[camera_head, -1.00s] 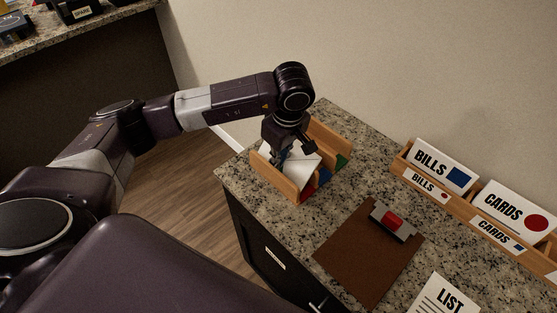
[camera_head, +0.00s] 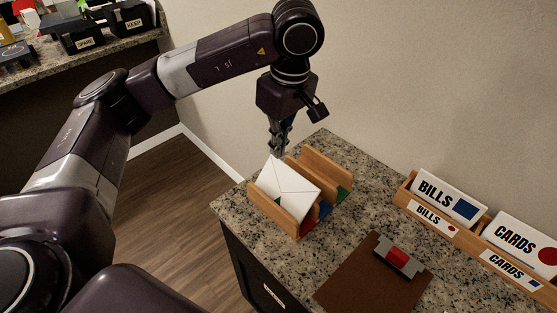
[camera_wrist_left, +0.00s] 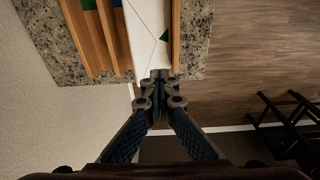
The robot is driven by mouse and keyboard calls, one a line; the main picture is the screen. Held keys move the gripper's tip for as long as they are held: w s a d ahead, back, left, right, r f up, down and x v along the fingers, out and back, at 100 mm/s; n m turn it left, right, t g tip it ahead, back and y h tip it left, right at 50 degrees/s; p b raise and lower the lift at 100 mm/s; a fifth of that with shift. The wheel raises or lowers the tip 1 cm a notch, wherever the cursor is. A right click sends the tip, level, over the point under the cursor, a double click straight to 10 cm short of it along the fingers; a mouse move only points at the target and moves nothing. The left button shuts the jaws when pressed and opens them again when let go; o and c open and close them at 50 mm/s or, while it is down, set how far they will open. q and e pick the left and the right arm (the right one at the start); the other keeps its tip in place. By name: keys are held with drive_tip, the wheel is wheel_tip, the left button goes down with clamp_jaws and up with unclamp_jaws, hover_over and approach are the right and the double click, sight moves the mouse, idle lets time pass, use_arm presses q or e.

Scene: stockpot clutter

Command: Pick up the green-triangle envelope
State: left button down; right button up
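The white envelope with the green triangle (camera_head: 289,188) leans in the front slot of a wooden sorter (camera_head: 272,211), its upper part above the front slat and its lower part hidden. Contact is unclear. My right gripper is out of view.
The sorter stands near the left edge of the granite counter (camera_head: 375,195), with coloured marks at its slots. A brown clipboard (camera_head: 352,285) and a wooden rack labelled BILLS and CARDS (camera_head: 409,194) are to the right. Black bins (camera_head: 85,38) stand on another counter.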

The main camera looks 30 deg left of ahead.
use_arm(q)
drive_tip(key=shift+r, duration=1.5)
drive_tip(key=c, duration=2.7)
unclamp_jaws()
drive_tip(key=shift+c, duration=0.2)
drive_tip(key=o, duration=2.2)
drive_tip(key=shift+r, duration=0.15)
drive_tip(key=r, duration=0.4)
drive_tip(key=d+r, duration=0.1)
drive_tip(key=r, duration=0.6)
drive_tip(key=shift+s+d+r, duration=0.3)
drive_tip(key=shift+s+d, duration=0.05)
